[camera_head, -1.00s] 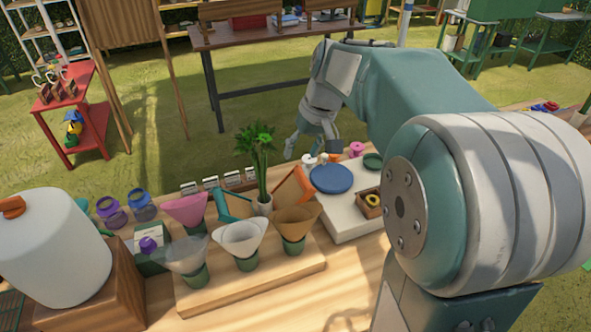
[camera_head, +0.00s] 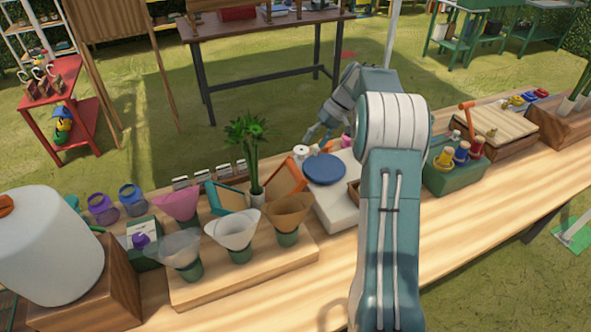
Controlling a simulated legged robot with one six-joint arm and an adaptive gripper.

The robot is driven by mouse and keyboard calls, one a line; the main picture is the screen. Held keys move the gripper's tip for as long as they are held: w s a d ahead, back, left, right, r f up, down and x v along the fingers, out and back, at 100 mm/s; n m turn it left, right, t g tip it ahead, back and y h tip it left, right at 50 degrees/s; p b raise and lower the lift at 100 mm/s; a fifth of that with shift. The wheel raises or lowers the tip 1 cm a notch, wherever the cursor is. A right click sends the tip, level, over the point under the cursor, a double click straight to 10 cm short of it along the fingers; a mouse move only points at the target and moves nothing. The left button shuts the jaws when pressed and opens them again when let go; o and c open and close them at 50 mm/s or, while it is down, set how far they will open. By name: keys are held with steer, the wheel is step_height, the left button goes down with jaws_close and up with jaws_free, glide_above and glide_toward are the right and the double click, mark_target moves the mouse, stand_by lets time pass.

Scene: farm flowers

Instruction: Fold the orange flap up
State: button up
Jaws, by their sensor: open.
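An orange-framed panel (camera_head: 287,182) leans at a tilt beside the potted plant (camera_head: 249,150), behind the paper cones; it is the clearest orange flap-like thing in view. The brown cone (camera_head: 288,212) hides its lower part. My gripper (camera_head: 312,137) is beyond the far side of the table, up and to the right of the panel, and apart from it. It is open, with nothing seen between its fingers. It points down and to the left.
A teal-framed panel (camera_head: 227,197) stands left of the plant. Several cones stand on a wooden board (camera_head: 250,262). A blue disc (camera_head: 324,170) lies on a white block (camera_head: 340,205). A large white jug (camera_head: 45,245) stands at left. Free table surface lies at the right front.

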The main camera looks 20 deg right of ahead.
mark_target(295, 170)
steer(key=x, duration=1)
steer(key=shift+a+f, duration=0.2)
steer(key=shift+f, duration=0.05)
jaws_close()
